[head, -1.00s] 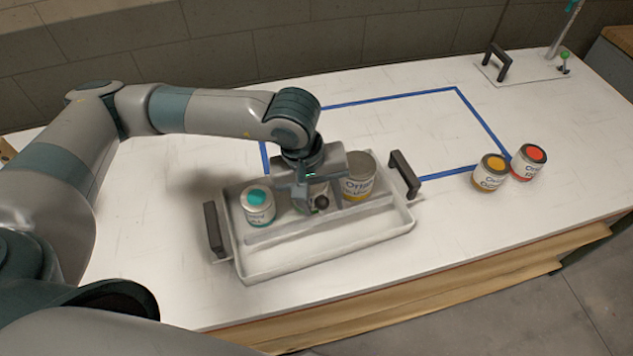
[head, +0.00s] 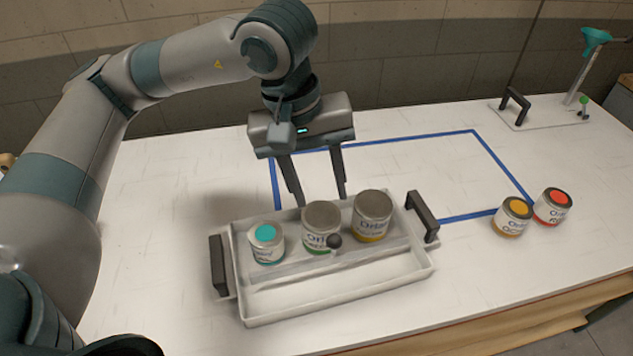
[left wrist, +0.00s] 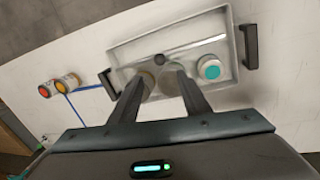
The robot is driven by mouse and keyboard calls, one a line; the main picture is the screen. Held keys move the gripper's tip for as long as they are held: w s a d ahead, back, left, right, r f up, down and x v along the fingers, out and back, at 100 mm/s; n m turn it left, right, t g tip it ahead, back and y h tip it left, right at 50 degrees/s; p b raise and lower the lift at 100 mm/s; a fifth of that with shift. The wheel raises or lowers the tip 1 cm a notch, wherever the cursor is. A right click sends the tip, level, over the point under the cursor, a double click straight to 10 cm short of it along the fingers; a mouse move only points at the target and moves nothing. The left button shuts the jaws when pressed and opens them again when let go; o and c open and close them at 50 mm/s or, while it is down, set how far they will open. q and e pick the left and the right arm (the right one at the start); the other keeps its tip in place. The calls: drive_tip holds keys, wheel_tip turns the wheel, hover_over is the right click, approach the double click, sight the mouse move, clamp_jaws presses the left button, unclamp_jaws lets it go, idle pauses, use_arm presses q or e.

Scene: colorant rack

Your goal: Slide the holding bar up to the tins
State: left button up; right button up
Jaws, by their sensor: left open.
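The white tray (head: 340,300) stands on the table with three tins in a row in its rear part: a small teal-topped tin (head: 266,243), a grey-lidded tin (head: 321,226) and another grey-lidded tin (head: 372,216). The holding bar (head: 300,270) runs lengthwise across the tray in front of the tins, with a dark round knob (head: 334,241) at its middle. How close the bar is to each tin is hard to tell. My left gripper (head: 320,202) is open and empty, above and behind the tins. In the left wrist view its fingers (left wrist: 155,80) overlap the grey-lidded tins.
The tray has dark handles at its left (head: 218,265) and right (head: 422,215) ends. A yellow-topped tin (head: 513,217) and a red-topped tin (head: 552,206) stand to the right. A blue tape outline (head: 405,138) lies behind; a stand (head: 585,75) is at back right.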

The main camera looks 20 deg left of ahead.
use_arm(q)
drive_tip(key=shift+s+a+r, duration=0.1)
drive_tip(key=shift+a+r, duration=0.1)
drive_tip(key=shift+r, duration=0.7)
use_arm(e)
drive_tip(key=shift+d+f, duration=0.15)
drive_tip(key=shift+f, duration=0.05)
